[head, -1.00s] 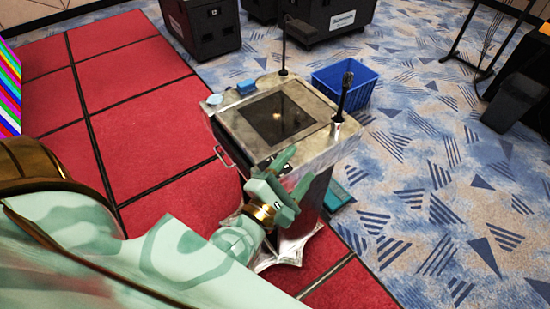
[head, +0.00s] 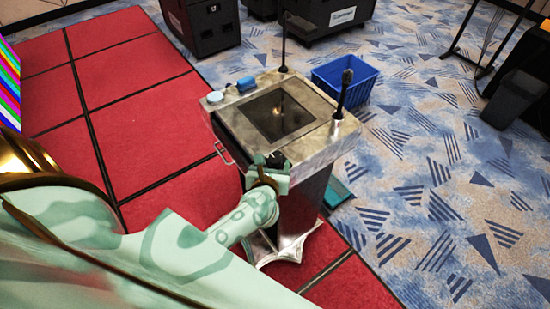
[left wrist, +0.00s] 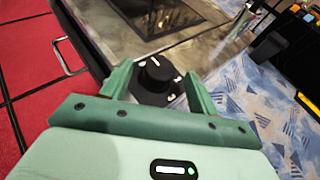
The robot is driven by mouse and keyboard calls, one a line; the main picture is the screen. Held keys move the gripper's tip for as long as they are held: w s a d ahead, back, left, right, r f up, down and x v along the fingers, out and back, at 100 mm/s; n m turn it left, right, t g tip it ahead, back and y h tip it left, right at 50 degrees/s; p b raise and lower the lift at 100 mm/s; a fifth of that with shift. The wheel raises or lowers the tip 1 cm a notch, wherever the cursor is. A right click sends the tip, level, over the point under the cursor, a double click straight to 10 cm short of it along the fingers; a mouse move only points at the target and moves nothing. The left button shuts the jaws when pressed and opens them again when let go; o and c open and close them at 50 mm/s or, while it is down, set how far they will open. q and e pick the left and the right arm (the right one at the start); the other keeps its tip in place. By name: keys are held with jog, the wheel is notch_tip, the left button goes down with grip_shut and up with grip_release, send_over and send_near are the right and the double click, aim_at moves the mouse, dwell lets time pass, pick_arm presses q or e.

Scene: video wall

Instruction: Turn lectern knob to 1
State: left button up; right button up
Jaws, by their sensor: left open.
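The lectern (head: 312,190) stands on the red floor edge, with a grey metal top and a dark inset screen. Its black round knob (head: 277,158) is at the near edge of the top. In the left wrist view the knob (left wrist: 155,73) sits on a black plate and has a white pointer line; the plate's markings are too small to read. My left gripper (head: 270,168) is at the knob. In the left wrist view my green fingers (left wrist: 158,82) are open, one on each side of the knob, with visible gaps. My right gripper is out of view.
Two black microphones (head: 343,95) (head: 284,45) rise from the lectern top. A small blue box (head: 246,85) and a light round item (head: 215,97) lie on its left edge. A side handle (head: 224,153) juts out at left. A blue basket (head: 345,78) stands behind.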

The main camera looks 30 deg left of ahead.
aim_at(274, 161)
pick_arm(q)
jog(key=shift+x, duration=1.75)
jog(key=c, duration=1)
jog(key=shift+o, duration=0.2)
